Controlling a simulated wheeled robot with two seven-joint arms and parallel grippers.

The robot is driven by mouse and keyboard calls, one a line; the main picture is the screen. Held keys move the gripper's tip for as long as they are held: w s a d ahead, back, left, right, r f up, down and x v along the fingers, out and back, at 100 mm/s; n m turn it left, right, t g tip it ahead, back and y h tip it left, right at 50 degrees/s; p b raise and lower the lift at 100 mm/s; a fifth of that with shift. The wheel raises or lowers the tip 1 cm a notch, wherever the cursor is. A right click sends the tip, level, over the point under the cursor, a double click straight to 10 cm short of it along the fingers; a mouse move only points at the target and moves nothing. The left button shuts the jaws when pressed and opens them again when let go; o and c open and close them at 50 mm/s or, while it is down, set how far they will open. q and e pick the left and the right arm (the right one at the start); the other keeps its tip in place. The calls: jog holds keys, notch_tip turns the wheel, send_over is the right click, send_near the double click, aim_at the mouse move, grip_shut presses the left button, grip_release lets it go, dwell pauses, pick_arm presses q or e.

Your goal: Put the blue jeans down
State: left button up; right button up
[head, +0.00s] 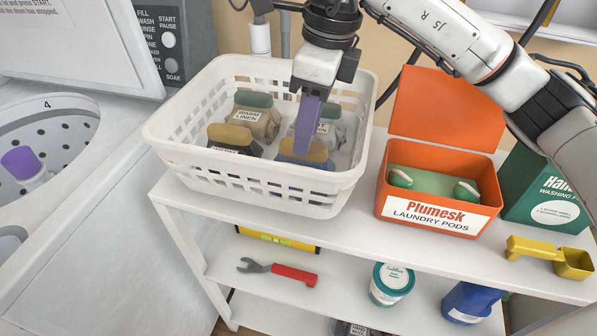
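The blue jeans, seen as a blue bundle with a tan top (306,163), are inside the white laundry basket (258,185), at its front right. My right gripper (304,150) comes down from above with its purple fingers at the tan top. The fingers overlap edge-on, so whether they are closed on it or only touching it is unclear. Whether the bundle rests on the basket floor is also hidden. My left gripper is not in view.
Several other bundles share the basket, including one labelled Warm Linen (253,120). An open orange laundry pods box (440,220), a green box (545,195) and a yellow scoop (572,263) stand right. The washer (110,150) is left.

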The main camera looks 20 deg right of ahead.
jog(key=shift+w+a+f, duration=0.15)
jog(key=shift+f, duration=1.8)
grip_shut()
jog(key=shift+r, duration=0.15)
